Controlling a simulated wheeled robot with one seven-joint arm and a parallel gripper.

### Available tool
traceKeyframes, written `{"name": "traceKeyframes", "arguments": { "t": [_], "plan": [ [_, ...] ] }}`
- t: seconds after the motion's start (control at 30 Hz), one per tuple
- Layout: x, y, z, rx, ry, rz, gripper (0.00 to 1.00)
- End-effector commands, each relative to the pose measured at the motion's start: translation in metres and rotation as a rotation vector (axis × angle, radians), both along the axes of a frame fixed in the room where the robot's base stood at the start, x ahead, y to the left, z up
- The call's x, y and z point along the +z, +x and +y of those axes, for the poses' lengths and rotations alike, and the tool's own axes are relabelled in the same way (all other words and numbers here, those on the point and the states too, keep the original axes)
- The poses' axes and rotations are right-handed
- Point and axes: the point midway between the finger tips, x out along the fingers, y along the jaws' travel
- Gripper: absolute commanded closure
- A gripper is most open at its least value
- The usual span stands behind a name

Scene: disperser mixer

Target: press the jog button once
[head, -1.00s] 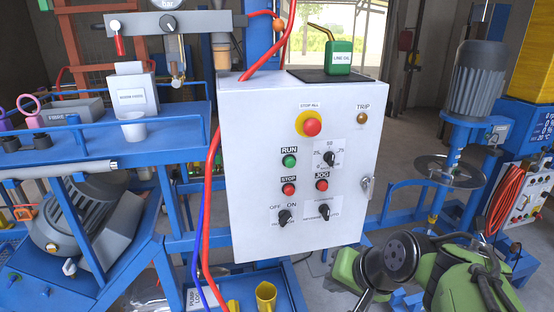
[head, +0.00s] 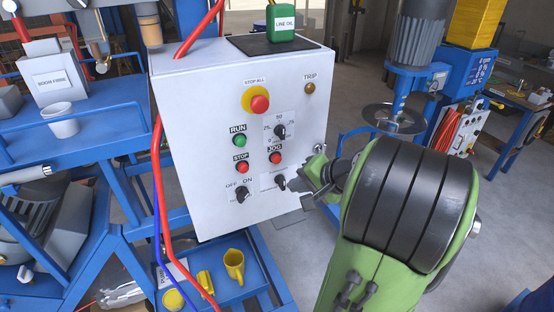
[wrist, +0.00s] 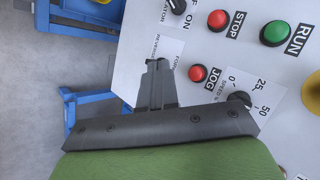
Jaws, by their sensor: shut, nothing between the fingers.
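The jog button (head: 275,157) is a small red button under its JOG label on the white control cabinet. In the wrist view the jog button (wrist: 197,73) lies just right of my fingertips. My gripper (head: 302,186) is in front of the cabinet's lower right, to the right of and below the jog button. In the wrist view my gripper (wrist: 157,64) is shut and empty, its fingers pointing up in the picture. I cannot tell whether the fingertips touch the panel. The fingers partly hide the selector knob beneath the jog button.
Close by are the red stop button (head: 243,167), green run button (head: 240,141), speed dial (head: 280,131) and off/on knob (head: 241,192). The emergency stop (head: 259,103) sits higher.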

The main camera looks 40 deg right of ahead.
Motion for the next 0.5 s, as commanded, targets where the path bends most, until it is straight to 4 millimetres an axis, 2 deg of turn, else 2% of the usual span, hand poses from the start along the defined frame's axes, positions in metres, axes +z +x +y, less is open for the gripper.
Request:
{"name": "traceKeyframes", "arguments": {
  "t": [0.3, 0.5],
  "plan": [
    [0.003, 0.045, -0.013, 0.002, 0.001, 0.0, 1.0],
    [0.002, 0.059, -0.016, 0.002, 0.0, -0.001, 1.0]
  ]
}}
